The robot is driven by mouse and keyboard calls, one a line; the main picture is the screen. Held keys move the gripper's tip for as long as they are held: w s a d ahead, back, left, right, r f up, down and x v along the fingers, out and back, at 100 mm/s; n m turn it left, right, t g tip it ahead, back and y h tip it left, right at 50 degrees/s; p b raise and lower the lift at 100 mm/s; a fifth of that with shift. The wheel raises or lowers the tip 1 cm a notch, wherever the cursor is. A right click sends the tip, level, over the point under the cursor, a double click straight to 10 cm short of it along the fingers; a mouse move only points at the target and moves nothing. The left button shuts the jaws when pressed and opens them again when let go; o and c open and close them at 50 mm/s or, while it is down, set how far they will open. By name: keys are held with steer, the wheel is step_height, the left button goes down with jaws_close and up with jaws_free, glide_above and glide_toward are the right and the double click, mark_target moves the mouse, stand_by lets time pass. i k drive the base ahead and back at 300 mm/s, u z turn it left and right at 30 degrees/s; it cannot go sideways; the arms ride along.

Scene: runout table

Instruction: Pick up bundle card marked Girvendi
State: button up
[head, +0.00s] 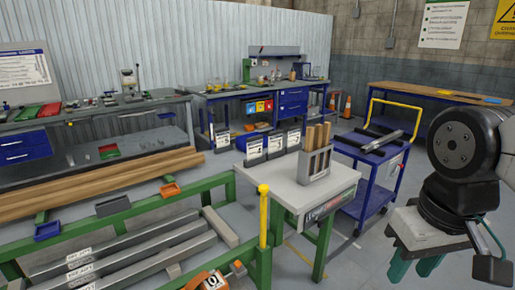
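Three small upright cards with dark lower edges stand in a row at the back left of the white-topped table (275,187). They are the left card (254,151), the middle card (275,144) and the right card (293,138). Their print is too small to read, so I cannot tell which is marked Girvendi. My gripper (415,272) is at the lower right, with teal fingers under a grey body, well to the right of the cards and apart from them. Its fingertips are near or past the bottom edge, so its opening is unclear.
A grey holder with wooden pieces (316,160) stands on the white-topped table beside the cards. A green rack (140,215) with a yellow post (264,215) is at left. A blue cart (372,170) stands behind right. Grey floor shows between them.

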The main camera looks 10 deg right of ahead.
mark_target(294, 137)
steer(key=z, duration=0.5)
steer(key=i, duration=0.45)
steer(key=z, duration=0.35)
